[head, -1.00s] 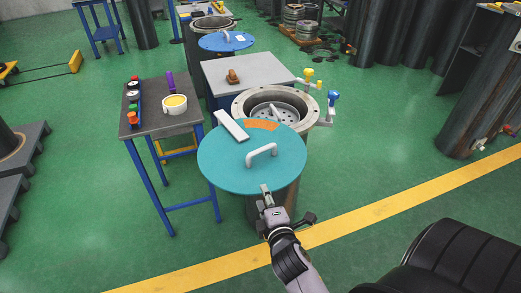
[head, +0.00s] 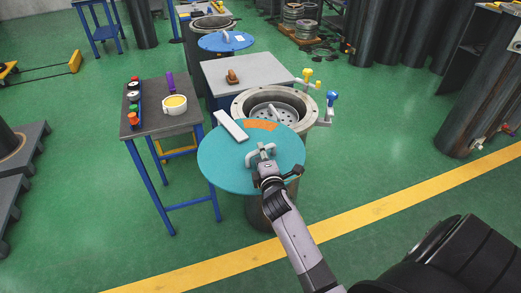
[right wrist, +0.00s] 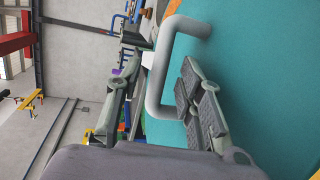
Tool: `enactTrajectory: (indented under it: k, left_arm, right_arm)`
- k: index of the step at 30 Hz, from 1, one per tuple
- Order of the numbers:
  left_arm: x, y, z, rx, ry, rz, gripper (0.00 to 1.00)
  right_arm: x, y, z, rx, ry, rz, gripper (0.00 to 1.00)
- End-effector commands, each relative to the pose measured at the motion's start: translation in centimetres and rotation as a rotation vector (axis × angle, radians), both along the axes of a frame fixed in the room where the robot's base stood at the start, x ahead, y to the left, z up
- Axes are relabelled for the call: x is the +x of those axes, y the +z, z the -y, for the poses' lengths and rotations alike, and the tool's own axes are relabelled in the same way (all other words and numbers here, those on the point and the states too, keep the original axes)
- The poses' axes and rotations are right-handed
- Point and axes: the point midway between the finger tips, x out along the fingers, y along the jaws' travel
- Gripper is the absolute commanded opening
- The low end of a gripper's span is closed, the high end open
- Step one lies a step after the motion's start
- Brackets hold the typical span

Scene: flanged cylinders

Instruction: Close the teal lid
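The round teal lid (head: 225,170) is swung to the near side of its flanged cylinder (head: 243,104), whose mouth is uncovered, with a perforated insert inside. A white bar (head: 231,125) and an orange patch (head: 261,126) lie at the lid's far edge. The lid's light grey handle (head: 264,149) also shows in the right wrist view (right wrist: 158,75). My right gripper (head: 265,163) is at the handle; in the right wrist view its fingers (right wrist: 155,90) are spread apart with the handle between them. Contact is not clear. My left gripper is not in view.
A grey-topped table (head: 247,72) and another cylinder with a blue lid (head: 227,41) stand behind. Yellow and blue valves (head: 332,97) are right of the open mouth.

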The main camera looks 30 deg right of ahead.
Motion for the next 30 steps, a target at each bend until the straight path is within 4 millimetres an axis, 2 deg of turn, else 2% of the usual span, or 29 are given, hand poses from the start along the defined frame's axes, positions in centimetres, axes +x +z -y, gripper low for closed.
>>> enactTrajectory:
  k: [6, 18, 30]
  left_arm:
    - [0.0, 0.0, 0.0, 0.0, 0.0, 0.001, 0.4]
    - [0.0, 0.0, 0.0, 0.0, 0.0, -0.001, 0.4]
    - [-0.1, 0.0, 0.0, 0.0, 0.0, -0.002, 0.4]
  right_arm:
    - [2.2, -0.4, 1.0, 0.0, 0.0, 0.001, 0.35]
    - [2.7, -0.5, 1.1, 0.0, 0.0, 0.0, 0.34]
    - [2.7, -0.5, 1.1, 0.0, 0.001, 0.0, 0.07]
